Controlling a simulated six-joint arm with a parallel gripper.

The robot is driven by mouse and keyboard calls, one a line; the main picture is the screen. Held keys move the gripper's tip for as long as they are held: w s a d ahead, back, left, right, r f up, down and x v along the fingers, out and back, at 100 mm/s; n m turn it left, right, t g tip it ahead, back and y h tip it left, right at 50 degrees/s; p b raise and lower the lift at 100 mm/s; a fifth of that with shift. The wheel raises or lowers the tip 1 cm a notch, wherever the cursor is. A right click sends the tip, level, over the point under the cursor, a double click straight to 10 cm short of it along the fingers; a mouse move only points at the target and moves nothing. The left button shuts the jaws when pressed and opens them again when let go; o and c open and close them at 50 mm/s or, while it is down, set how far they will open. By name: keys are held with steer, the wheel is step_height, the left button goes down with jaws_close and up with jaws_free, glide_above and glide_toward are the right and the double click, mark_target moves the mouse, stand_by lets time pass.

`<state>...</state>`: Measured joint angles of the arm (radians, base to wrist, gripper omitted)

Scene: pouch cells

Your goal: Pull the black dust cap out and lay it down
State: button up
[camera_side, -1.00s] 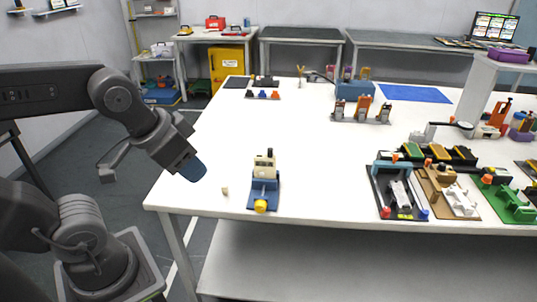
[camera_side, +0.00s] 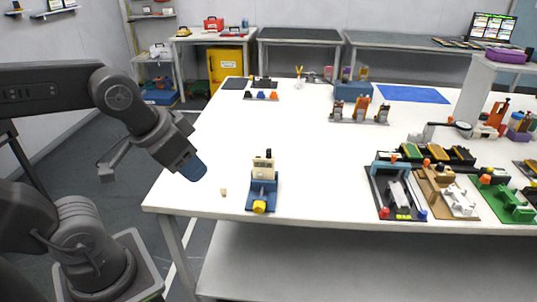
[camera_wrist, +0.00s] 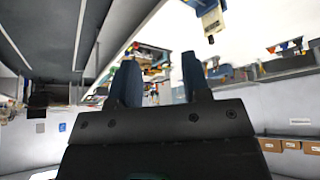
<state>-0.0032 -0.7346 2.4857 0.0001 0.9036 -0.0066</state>
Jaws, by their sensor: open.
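A small black piece (camera_side: 269,153), which looks like the dust cap, stands up from the top of a cream block (camera_side: 263,166) on a blue fixture (camera_side: 262,187) near the table's front edge. In the wrist view the black piece (camera_wrist: 211,39) is at the end of the cream block (camera_wrist: 211,20), at the top of the picture. My gripper (camera_side: 193,167) is in the air to the left of the fixture, apart from it. In the wrist view its two blue fingers (camera_wrist: 162,75) are spread, with nothing held between them.
A yellow knob (camera_side: 260,207) is at the front end of the fixture. A small cream piece (camera_side: 224,192) lies on the white table (camera_side: 310,150) to the left of it. Fixtures with white parts (camera_side: 398,194) crowd the right. The table between them is clear.

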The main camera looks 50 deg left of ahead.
steer(key=w+a+r+n+g, duration=0.2)
steer(key=w+a+r+n, duration=0.1)
steer(key=w, duration=0.6)
steer(key=n+g, duration=0.3)
steer(key=n, duration=0.3)
glide_toward(269, 149)
steer(key=shift+d+f, duration=0.2)
steer(key=shift+f, duration=0.1)
steer(key=shift+w+a+f+g, duration=0.2)
steer(key=shift+f+g, duration=0.1)
steer(key=shift+f, duration=0.05)
steer(key=shift+f, duration=4.5)
